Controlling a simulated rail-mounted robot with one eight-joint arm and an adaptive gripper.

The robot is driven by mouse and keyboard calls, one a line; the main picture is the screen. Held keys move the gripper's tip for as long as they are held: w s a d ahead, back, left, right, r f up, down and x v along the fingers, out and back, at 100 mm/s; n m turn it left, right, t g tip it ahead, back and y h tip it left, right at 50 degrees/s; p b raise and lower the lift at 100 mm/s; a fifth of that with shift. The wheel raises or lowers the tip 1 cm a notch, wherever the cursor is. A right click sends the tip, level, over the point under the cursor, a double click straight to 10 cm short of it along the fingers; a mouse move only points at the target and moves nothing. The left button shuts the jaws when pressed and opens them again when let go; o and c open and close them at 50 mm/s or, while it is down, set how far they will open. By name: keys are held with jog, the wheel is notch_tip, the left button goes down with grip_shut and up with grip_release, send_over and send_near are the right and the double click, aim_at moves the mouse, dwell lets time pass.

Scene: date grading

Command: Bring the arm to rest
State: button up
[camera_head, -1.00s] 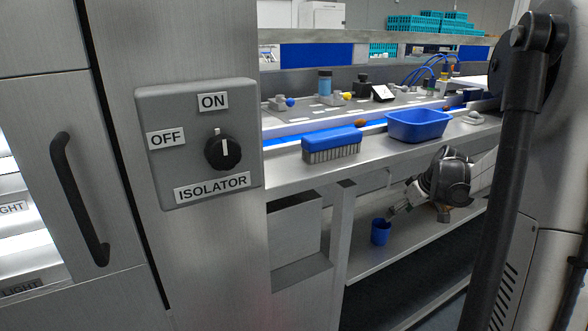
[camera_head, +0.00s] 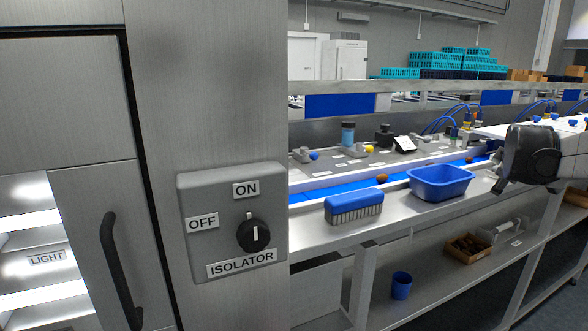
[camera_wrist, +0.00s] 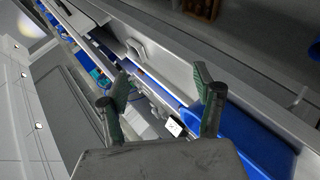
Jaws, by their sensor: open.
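My gripper (camera_head: 499,182) is at the right of the head view, beside the bench and to the right of the blue tub (camera_head: 440,183). In the wrist view the two fingers of my gripper (camera_wrist: 160,84) stand wide apart with nothing between them. The dark wrist housing hides part of the bench behind it. No object is held.
A blue brush (camera_head: 353,206) lies on the bench left of the tub. A blue cup (camera_head: 401,285) and a brown box (camera_head: 468,248) stand on the lower shelf. The isolator panel (camera_head: 232,225) is on the left, its knob (camera_head: 253,235) pointing up towards ON.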

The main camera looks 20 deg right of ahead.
jog(key=w+a+r+y+p, duration=0.1)
jog(key=a+r+p, duration=0.1)
jog(key=a, duration=0.4)
jog(key=w+a+r+y+p, duration=0.1)
jog(key=w+a+r+p, duration=0.1)
jog(key=a, duration=0.5)
jog(key=w+a+r+n+y+p, duration=0.1)
jog(key=a+r+p, duration=0.1)
jog(key=a+r, duration=0.2)
jog(key=shift+w+a+y+p, duration=0.15)
jog(key=shift+w+a, duration=0.05)
jog(key=shift+a, duration=0.7)
jog(key=shift+w+a+y+p, duration=0.15)
jog(key=shift+w+a, duration=0.05)
jog(key=shift+a, duration=0.65)
jog(key=s+a+f+m+y, duration=0.1)
jog(key=s+a+f, duration=0.15)
jog(key=a, duration=0.55)
jog(key=s+a+f+y, duration=0.1)
jog(key=s+a, duration=0.3)
jog(key=a, duration=0.5)
jog(key=s+a+f+m+y, duration=0.1)
jog(key=s+a+f, duration=0.15)
jog(key=a, duration=0.55)
jog(key=s+a+f+m+y, duration=0.2)
jog(key=s+a+f, duration=0.7)
jog(key=s+a, duration=0.2)
jog(key=shift+s+f+m+b, duration=0.15)
jog(key=shift+f+m+b, duration=0.15)
jog(key=shift+b, duration=0.05)
